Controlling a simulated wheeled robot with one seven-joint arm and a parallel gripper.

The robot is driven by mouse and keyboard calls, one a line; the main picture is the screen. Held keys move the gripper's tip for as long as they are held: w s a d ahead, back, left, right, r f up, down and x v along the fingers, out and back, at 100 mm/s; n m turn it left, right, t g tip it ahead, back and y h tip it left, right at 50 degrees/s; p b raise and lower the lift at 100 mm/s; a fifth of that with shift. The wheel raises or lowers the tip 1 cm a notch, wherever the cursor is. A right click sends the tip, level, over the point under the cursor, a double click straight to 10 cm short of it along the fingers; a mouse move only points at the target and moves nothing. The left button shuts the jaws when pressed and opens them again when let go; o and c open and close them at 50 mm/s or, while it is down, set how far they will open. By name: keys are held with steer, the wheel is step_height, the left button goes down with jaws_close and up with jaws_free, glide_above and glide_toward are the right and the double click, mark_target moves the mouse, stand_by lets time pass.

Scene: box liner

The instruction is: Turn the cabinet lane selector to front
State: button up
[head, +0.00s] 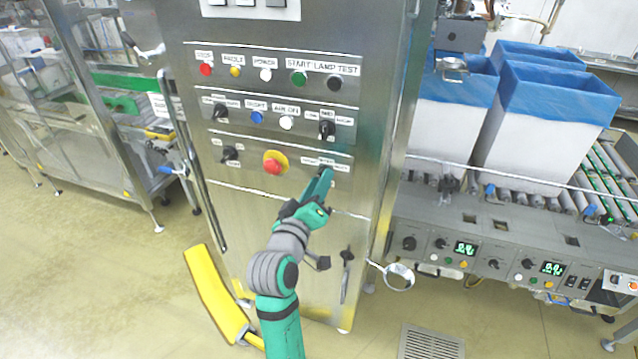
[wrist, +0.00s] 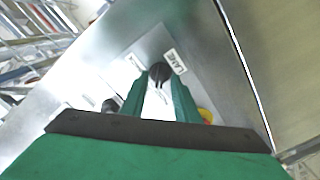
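The lane selector (wrist: 160,71) is a black rotary knob on the grey cabinet panel. In the wrist view it shows beyond and between my fingertips, beside a label reading LANE. My gripper (wrist: 160,84) has two green fingers standing apart, one on each side of the knob, with bare panel visible between them. I cannot tell whether either finger touches the knob. In the head view my gripper (head: 325,176) is at the right end of the panel's lowest control row and mostly covers the selector. The way the knob points is not clear.
A red emergency button (head: 272,163) on a yellow ring and another black selector (head: 230,153) sit left in the same row. Above are more selectors and coloured buttons. A door handle (head: 346,257) is below. A conveyor with blue-lined boxes (head: 540,125) stands right.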

steer(key=v, duration=1)
steer(key=shift+s, duration=0.4)
steer(key=shift+a, duration=0.1)
steer(key=s+f+g+y, duration=0.1)
steer(key=s+f+y, duration=0.2)
steer(key=s+f, duration=0.6)
steer(key=s+f+y, duration=0.2)
steer(key=s+f, duration=0.3)
steer(key=f, duration=0.7)
steer(key=s+d+f+m, duration=0.2)
steer(key=s, duration=0.9)
steer(key=s+d+f+m, duration=0.1)
steer(key=s+d+m, duration=0.1)
steer(key=s, duration=1)
steer(key=shift+f+m+g+y, duration=0.3)
steer(key=shift+f+m+g, duration=0.1)
steer(key=shift+m, duration=0.4)
steer(key=shift+a, duration=0.1)
